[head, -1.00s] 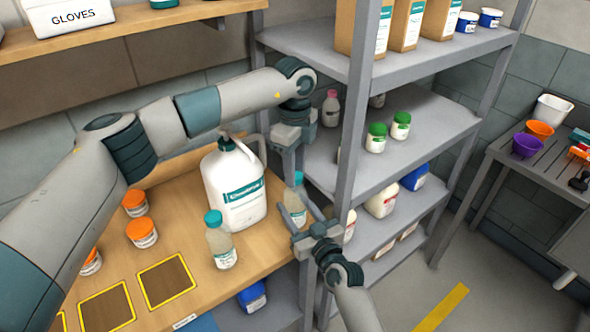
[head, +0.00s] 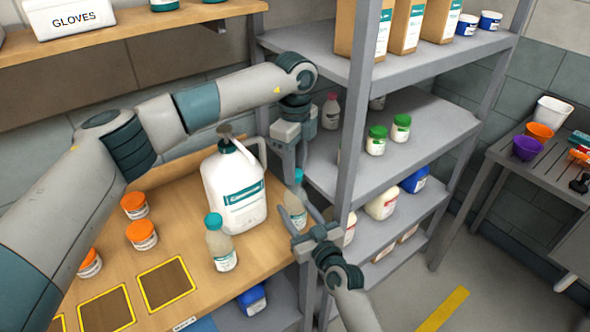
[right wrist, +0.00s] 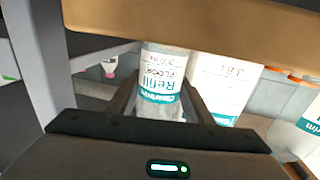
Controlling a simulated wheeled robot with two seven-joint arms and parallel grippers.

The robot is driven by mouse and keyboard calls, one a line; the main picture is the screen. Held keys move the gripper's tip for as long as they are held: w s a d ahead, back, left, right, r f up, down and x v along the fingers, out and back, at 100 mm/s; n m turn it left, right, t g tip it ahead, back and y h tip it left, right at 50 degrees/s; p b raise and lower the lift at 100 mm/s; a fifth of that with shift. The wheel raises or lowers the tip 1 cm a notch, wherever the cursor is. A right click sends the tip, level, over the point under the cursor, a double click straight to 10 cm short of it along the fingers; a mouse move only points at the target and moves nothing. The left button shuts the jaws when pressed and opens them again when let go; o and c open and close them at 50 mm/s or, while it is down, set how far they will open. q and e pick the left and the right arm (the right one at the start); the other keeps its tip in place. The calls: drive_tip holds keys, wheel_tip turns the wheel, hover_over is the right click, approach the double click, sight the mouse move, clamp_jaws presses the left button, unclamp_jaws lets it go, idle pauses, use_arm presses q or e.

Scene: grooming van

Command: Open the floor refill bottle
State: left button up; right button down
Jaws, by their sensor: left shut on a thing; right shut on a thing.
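The floor refill bottle (head: 294,211) is a small clear bottle with a teal cap (head: 298,177), at the right edge of the wooden bench. In the right wrist view, its label (right wrist: 161,75) reads "Refill FLOOR", upside down. My right gripper (head: 303,226) is shut on the bottle's body from the front; its fingers flank the bottle in the wrist view (right wrist: 160,105). My left gripper (head: 301,163) points down from above, shut on the teal cap. The finger contact at the cap is small and partly hidden. The bottle looks upright, with the cap on its top.
A large white jug (head: 235,190) with a dark pump stands left of the bottle. A similar teal-capped bottle (head: 220,245) stands in front of the jug. A grey shelf rack (head: 353,150) rises close on the right. Orange-lidded jars (head: 141,235) and yellow-framed squares (head: 166,284) lie left.

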use_arm(q)
drive_tip(key=shift+r, duration=0.4)
drive_tip(key=shift+r, duration=1.9)
use_arm(e)
drive_tip(key=c, duration=0.8)
unclamp_jaws()
use_arm(q)
wheel_tip(320, 180, down, 2)
drive_tip(key=shift+f+b, duration=0.2)
drive_tip(key=shift+b, duration=0.95)
use_arm(e)
drive_tip(key=v, duration=1.2)
